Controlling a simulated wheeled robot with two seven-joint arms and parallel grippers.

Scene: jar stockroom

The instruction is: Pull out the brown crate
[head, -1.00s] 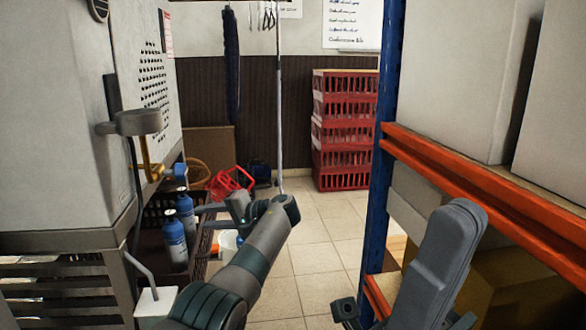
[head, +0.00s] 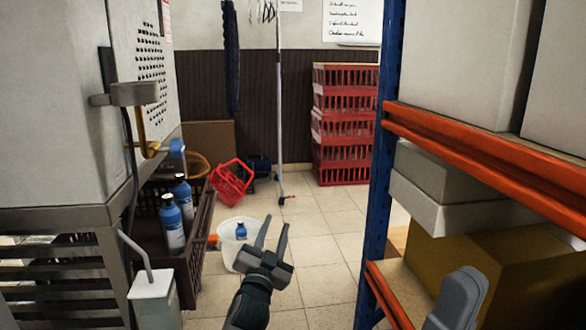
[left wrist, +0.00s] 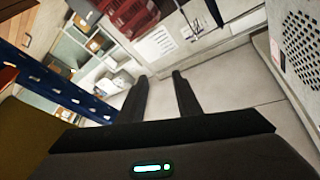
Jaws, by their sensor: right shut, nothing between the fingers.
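The dark brown slatted crate (head: 204,236) is at the lower left in the head view, beside and partly below the grey machine. Two blue bottles (head: 171,224) stand in it. My left gripper (head: 272,228) is to the right of the crate and apart from it, fingers pointing up in the picture. It is open and empty; the left wrist view also shows a clear gap between its fingers (left wrist: 160,88). The crate does not show in the left wrist view. My right gripper is out of view; only a grey part of my right arm shows at the lower right.
A red basket (head: 231,182) lies behind. Stacked red crates (head: 345,128) stand at the back. A blue and orange rack (head: 376,180) borders the right. The middle floor is clear.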

